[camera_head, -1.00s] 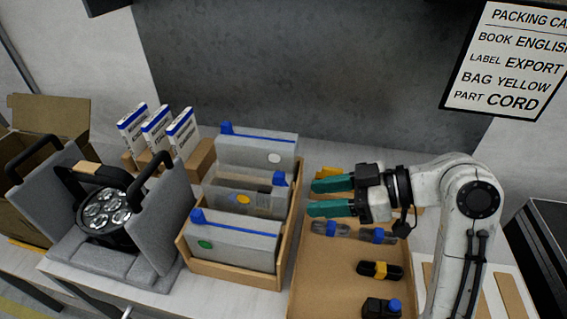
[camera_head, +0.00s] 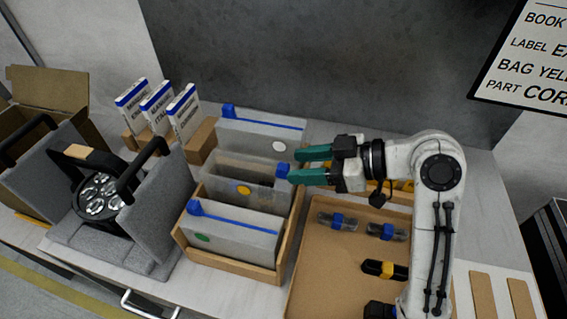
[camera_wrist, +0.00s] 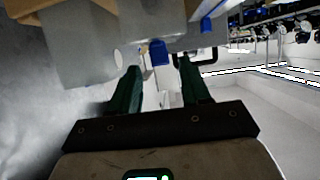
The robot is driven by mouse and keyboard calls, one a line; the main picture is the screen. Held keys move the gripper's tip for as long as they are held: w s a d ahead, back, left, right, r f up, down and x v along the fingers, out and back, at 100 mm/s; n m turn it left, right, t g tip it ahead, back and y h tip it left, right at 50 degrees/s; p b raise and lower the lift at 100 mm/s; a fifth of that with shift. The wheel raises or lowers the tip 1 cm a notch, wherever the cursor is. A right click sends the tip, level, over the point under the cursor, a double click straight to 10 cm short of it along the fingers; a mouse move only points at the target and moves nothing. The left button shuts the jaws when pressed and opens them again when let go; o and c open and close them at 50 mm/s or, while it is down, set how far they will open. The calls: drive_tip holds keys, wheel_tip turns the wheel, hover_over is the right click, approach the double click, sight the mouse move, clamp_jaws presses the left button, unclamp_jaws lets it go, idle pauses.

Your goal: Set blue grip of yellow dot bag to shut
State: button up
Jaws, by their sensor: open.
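The yellow dot bag, a grey clear-topped pouch with a yellow dot (camera_head: 244,190), stands in the middle of the wooden crate (camera_head: 232,268). Its blue grip (camera_head: 283,170) sits at the right end of its top edge. No blue strip shows along that edge. My gripper (camera_head: 297,165) is open, its green fingers pointing left at the blue grip. In the wrist view the blue grip (camera_wrist: 159,53) appears between the fingertips (camera_wrist: 160,70). I cannot tell whether either finger touches it.
A white dot bag (camera_head: 255,140) stands behind and a green dot bag (camera_head: 225,232) in front; each has a blue strip along its top. A tray (camera_head: 335,270) with cords lies right. A padded case with a lamp (camera_head: 100,195) and booklets (camera_head: 157,105) stand left.

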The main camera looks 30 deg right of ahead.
sight(287, 167)
drive_tip(key=shift+x, duration=2.4)
clamp_jaws()
drive_tip(key=shift+a, duration=0.1)
